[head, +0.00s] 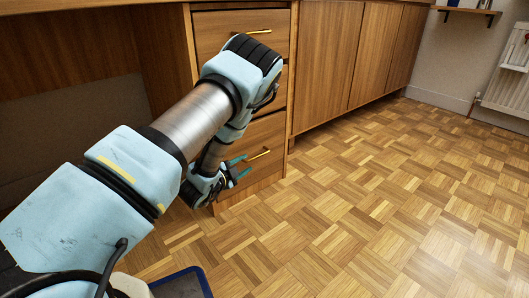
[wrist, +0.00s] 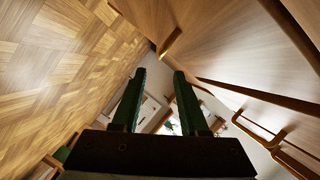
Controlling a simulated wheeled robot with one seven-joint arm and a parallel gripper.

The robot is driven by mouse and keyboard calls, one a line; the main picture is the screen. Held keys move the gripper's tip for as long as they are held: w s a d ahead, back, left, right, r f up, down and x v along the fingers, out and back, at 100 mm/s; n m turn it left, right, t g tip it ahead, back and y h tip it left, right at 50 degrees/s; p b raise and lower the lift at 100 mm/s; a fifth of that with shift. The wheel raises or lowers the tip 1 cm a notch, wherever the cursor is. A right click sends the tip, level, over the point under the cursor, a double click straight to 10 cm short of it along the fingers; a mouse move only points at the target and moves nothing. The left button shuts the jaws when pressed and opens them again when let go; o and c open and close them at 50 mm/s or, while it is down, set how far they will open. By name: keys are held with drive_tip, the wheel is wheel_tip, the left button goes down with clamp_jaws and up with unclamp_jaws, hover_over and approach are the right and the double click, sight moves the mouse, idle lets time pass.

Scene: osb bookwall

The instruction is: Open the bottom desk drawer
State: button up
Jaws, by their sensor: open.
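The desk's drawer unit stands at the centre of the head view. Its bottom drawer (head: 268,135) has a wooden front and looks shut. A gold bar handle (head: 260,154) is on that front, and a bar handle (wrist: 171,42) shows just beyond my fingertips in the wrist view. My gripper (head: 243,170) is low in front of the bottom drawer, close to the handle. In the wrist view its two dark green fingers (wrist: 160,75) are apart with nothing held between them. I cannot tell whether a fingertip touches the handle. My arm hides part of the drawer fronts.
The top drawer (head: 228,33) above has its own gold handle (head: 258,32). Wooden cabinets (head: 345,50) run along the right of the drawers. Parquet floor (head: 370,210) is clear to the right. A radiator (head: 508,85) is at the far right wall. A dark blue-edged object (head: 183,284) lies at the bottom.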

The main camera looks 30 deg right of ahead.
sight(257, 157)
drive_tip(key=b+x, duration=0.4)
drive_tip(key=x, duration=0.5)
drive_tip(key=shift+d+f, duration=0.15)
drive_tip(key=shift+d, duration=0.1)
drive_tip(key=shift+w+d+b, duration=0.3)
drive_tip(key=shift+d+b, duration=0.1)
drive_tip(key=shift+d, duration=0.05)
clamp_jaws()
idle(0.7)
